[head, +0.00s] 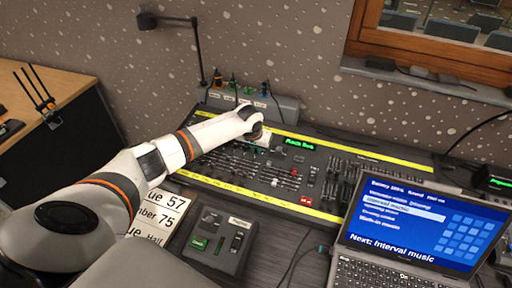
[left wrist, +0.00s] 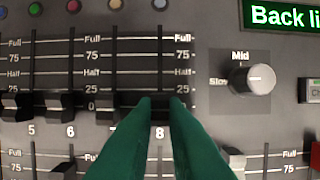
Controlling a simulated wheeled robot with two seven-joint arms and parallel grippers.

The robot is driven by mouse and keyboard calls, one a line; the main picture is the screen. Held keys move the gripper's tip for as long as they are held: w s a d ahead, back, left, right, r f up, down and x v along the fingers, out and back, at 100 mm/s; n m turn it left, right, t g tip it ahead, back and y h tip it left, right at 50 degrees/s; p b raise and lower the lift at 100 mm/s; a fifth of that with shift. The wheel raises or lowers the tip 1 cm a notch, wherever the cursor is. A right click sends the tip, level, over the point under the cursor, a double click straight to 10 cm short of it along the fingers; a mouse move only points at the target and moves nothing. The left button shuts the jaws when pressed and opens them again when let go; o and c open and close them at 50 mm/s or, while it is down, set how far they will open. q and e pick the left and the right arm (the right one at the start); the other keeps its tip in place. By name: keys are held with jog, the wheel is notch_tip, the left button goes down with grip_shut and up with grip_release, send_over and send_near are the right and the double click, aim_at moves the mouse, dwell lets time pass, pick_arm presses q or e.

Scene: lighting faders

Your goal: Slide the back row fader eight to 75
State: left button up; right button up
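The back row fader eight knob (left wrist: 161,102) is dark and sits in its slot level with the 0 mark, just above the printed 8 in the left wrist view. The tips of my left gripper (left wrist: 161,108) are at both sides of it, with a narrow gap that the knob fills; they look shut on it. The green fingers hide part of the knob and of the panel below. In the head view my left gripper (head: 259,138) is low over the back part of the lighting desk (head: 332,155), and its fingers are hard to make out. My right gripper is not in view.
Fader five (left wrist: 15,106) and fader six (left wrist: 60,107) stand near 0 to the left. A Mid knob (left wrist: 261,79) and a green display (left wrist: 282,15) are to the right. A laptop (head: 420,230) and a small control box (head: 215,240) stand before the desk.

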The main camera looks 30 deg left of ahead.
pick_arm(q)
jog(key=shift+w+a+r+b, duration=0.1)
jog(key=shift+w+a+b, duration=0.1)
jog(key=shift+w+b, duration=0.5)
jog(key=shift+w+a+r+b, duration=0.15)
jog(key=shift+w+b, duration=0.3)
jog(key=shift+w, duration=0.3)
jog(key=shift+w+a+f+b, duration=0.1)
jog(key=shift+w+a+b, duration=0.1)
jog(key=shift+w+b, duration=0.5)
jog(key=o, duration=0.4)
jog(key=shift+o, duration=0.2)
jog(key=shift+r, duration=0.15)
notch_tip(320, 180, up, 2)
jog(key=p, duration=0.3)
jog(key=shift+r, duration=0.25)
jog(key=shift+f, duration=0.1)
jog(key=a+v, duration=0.1)
jog(key=v, duration=1.1)
jog(key=shift+d, duration=0.45)
